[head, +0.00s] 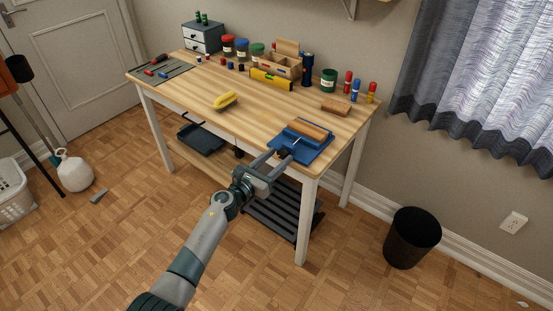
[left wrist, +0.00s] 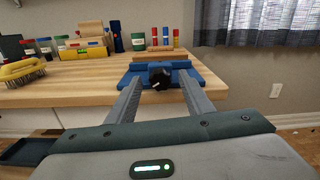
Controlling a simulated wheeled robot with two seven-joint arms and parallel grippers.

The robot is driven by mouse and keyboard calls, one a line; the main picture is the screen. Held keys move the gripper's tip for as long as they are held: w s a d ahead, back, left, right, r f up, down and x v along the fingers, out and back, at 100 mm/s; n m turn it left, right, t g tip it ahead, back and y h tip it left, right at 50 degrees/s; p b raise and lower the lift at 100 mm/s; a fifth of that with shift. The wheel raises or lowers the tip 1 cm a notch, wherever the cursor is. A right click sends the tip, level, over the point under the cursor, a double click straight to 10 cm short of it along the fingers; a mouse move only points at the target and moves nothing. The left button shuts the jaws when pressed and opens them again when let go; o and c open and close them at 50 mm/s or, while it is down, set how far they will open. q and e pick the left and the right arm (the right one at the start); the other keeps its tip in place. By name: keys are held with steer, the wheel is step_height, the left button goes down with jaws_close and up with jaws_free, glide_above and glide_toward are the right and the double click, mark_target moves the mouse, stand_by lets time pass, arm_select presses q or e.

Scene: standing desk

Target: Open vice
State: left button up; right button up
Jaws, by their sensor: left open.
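The handle also shows in the head view (head: 284,153). My left gripper (head: 276,158) is open in front of the desk edge. Its fingers (left wrist: 160,88) are on either side of the handle in the wrist picture; I cannot tell whether they touch it. The handle's far end is hidden. My right gripper is not in view.
The wooden desk (head: 190,92) carries a yellow brush (head: 226,101), a wooden block (head: 336,106), a yellow level (head: 271,79) and several jars at the back. A black bin (head: 412,238) stands on the floor at right. The floor before the desk is mostly clear.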

arm_select(q)
steer(key=c, duration=1)
steer(key=shift+c, duration=0.2)
steer(key=shift+n, duration=0.4)
